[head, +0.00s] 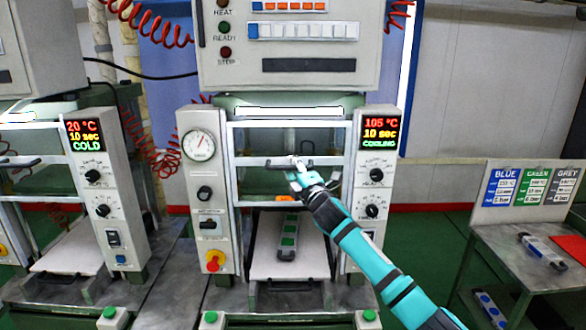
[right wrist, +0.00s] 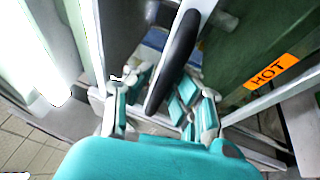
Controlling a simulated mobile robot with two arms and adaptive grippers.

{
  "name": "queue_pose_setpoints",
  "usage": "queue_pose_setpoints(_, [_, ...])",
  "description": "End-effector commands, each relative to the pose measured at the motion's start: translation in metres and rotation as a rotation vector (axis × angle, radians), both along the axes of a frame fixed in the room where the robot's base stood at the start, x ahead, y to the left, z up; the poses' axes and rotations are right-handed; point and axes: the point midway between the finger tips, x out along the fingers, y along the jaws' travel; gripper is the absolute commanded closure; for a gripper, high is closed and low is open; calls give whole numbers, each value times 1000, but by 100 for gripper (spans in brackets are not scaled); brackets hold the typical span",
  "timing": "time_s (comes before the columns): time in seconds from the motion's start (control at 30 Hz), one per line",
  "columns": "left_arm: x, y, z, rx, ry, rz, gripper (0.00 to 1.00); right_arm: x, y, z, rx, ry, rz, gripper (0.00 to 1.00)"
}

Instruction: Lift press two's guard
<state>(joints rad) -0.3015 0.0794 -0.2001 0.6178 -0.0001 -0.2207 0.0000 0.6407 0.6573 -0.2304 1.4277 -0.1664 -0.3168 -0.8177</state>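The middle press, which I take as press two, has a pale guard frame (head: 250,161) across its front opening, with a black bar handle (head: 276,165). The guard appears lowered. My right gripper (head: 300,166) is at this handle, its teal arm coming from the lower right. In the right wrist view my right gripper (right wrist: 163,92) has its fingers apart, with the black handle (right wrist: 176,62) between them. I cannot see clear contact on both sides. A grey mould strip with green cavities (head: 287,238) lies on the plate behind the guard. My left gripper is not in view.
The middle press display (head: 380,132) reads 105 °C, cooling. An orange HOT label (right wrist: 270,72) is close to my right gripper. A cold press (head: 85,135) stands left. A grey side table (head: 500,250) at right carries a mould and a sign.

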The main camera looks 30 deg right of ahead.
Motion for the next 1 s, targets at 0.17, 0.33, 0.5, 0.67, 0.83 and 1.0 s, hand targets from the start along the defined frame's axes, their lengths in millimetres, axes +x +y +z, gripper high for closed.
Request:
queue_pose_setpoints(0.17, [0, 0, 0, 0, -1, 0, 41, 0, 0, -1, 0, 2, -1, 62])
queue_pose_setpoints(0.33, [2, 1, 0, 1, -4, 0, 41, 0, 0, -1, -1, 3, -2, 62])
queue_pose_setpoints(0.5, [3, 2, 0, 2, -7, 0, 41, -9, 1, -4, -2, 4, -1, 62])
queue_pose_setpoints(0.67, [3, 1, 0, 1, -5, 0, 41, -36, 5, -10, -5, 6, 0, 62])
queue_pose_setpoints(0.83, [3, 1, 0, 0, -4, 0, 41, -73, 11, -16, -3, 6, 0, 62])
queue_pose_setpoints(1.0, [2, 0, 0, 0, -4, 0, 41, -101, 15, -20, -2, 5, -1, 62])
